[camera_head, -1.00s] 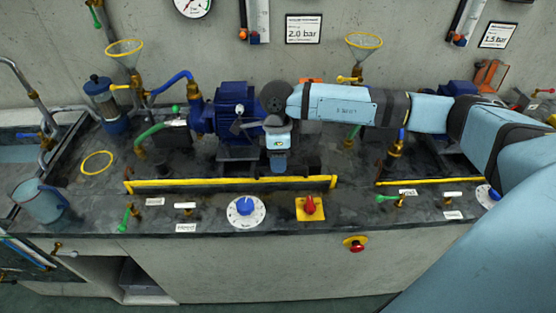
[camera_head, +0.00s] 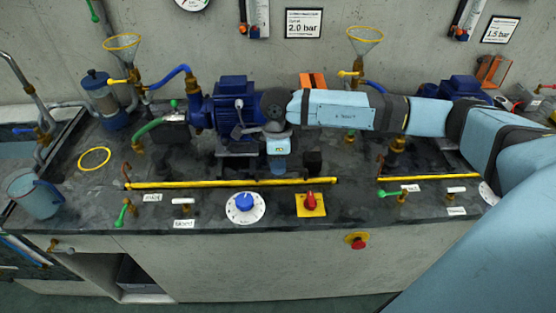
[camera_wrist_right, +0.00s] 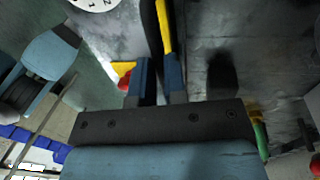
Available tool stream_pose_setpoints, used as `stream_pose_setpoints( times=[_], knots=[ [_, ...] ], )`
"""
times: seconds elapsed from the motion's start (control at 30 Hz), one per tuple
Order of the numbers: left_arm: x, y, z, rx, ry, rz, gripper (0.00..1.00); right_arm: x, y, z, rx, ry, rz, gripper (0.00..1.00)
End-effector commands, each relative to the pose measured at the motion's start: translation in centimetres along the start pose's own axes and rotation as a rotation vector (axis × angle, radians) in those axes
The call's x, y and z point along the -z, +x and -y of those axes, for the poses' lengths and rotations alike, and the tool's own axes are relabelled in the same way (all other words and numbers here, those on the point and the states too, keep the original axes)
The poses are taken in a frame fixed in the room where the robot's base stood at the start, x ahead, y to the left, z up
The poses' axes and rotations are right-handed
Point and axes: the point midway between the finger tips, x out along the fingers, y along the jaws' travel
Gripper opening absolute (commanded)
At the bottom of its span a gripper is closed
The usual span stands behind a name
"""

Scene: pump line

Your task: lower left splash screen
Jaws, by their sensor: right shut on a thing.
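The left splash screen (camera_head: 210,184) shows as a long, thin yellow-edged strip lying low along the front of the left pump (camera_head: 237,108). In the right wrist view its yellow edge (camera_wrist_right: 164,25) runs up between my fingers. My right gripper (camera_head: 279,167) reaches in from the right, in front of the pump, and points down at the strip. In the right wrist view my right gripper (camera_wrist_right: 157,80) has its two blue fingers shut on the screen's edge. My left gripper is not in view.
A second yellow-edged strip (camera_head: 430,178) lies at the right pump. In front are a blue dial (camera_head: 244,203), a red knob on a yellow plate (camera_head: 310,203) and green-handled valves (camera_head: 123,212). A bucket (camera_head: 36,195) and a yellow ring (camera_head: 95,158) are at the left.

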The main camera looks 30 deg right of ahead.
Motion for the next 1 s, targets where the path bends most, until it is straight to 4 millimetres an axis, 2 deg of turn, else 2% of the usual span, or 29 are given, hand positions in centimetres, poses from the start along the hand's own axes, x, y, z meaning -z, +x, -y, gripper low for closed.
stream_pose_setpoints(
  times=[0.03, 0.07, 0.2, 0.33, 0.37, 0.47, 0.8, 0.87, 1.0],
  knots=[
    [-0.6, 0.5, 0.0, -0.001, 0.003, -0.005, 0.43, 0.0, 1.4, 0.2, -0.002, 0.000, -0.001, 0.00],
    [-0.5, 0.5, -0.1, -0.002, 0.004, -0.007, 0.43, 0.0, 1.6, 0.2, -0.002, 0.000, 0.000, 0.00],
    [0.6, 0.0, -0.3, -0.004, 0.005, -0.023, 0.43, 0.0, 1.5, 0.2, -0.001, 0.000, -0.001, 0.00],
    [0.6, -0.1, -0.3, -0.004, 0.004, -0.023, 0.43, 0.0, 1.6, 0.2, -0.003, 0.000, -0.002, 0.00],
    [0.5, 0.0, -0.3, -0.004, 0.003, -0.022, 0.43, 0.0, 1.6, 0.2, -0.003, 0.000, -0.003, 0.15],
    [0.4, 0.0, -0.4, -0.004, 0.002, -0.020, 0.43, 0.0, 1.6, 0.2, -0.002, 0.000, -0.002, 0.38],
    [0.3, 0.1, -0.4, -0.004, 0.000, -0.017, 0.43, 0.0, 1.1, 0.2, 0.000, 0.000, 0.000, 0.38],
    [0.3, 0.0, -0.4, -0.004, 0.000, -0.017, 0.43, 0.0, 0.6, 0.3, 0.000, -0.001, 0.000, 0.38],
    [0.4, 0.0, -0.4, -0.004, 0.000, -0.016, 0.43, 0.0, -1.8, 0.3, 0.003, -0.001, 0.001, 0.38]
  ],
)
